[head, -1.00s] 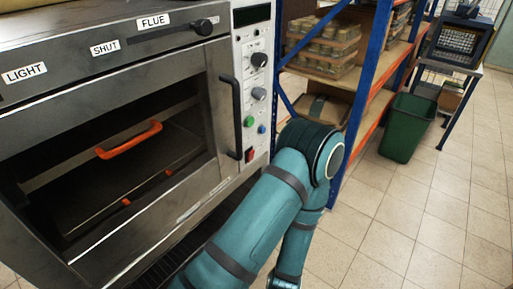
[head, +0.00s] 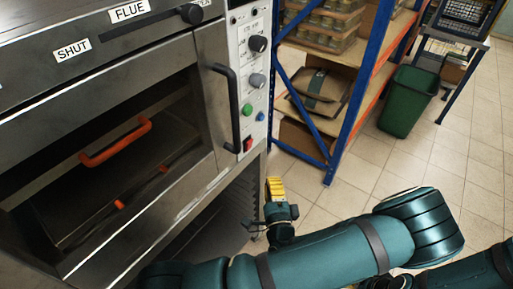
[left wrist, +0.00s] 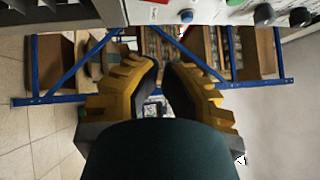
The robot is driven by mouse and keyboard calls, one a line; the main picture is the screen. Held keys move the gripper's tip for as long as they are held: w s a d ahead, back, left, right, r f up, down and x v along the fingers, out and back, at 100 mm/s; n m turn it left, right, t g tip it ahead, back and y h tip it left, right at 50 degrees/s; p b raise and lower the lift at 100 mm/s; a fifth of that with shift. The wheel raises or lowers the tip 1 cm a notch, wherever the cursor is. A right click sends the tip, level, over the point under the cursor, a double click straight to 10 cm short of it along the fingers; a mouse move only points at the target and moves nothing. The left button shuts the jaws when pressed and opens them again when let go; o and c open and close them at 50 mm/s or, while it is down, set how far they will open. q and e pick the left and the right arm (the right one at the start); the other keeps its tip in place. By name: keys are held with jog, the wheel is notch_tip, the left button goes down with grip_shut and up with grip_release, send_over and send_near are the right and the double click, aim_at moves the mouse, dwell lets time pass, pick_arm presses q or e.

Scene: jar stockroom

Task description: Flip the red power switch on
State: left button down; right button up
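The red power switch (head: 248,144) is a small red rocker low on the oven's white control panel (head: 250,75), below a green and a blue button. A small red patch (left wrist: 153,14) at the top of the left wrist view looks like the same switch. Whether it is on or off is too small to tell. My left gripper (head: 275,186), with yellow fingers, is below and slightly right of the switch, apart from the panel. In the left wrist view the fingertips (left wrist: 162,66) come close together with nothing held.
The oven (head: 110,130) fills the left, with a dark door handle (head: 232,105) beside the panel and an orange handle (head: 115,143) inside. A blue and orange shelf rack (head: 357,90) stands right of the panel. A green bin (head: 408,100) stands farther right. Tiled floor is clear between.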

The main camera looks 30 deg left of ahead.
pick_arm(q)
send_near(254, 133)
jog(key=w+d, duration=0.1)
jog(key=w, duration=0.2)
jog(key=shift+a+r, duration=0.2)
jog(key=shift+a, duration=1.6)
pick_arm(e)
jog(key=shift+w+f, duration=0.1)
jog(key=shift+f, duration=0.1)
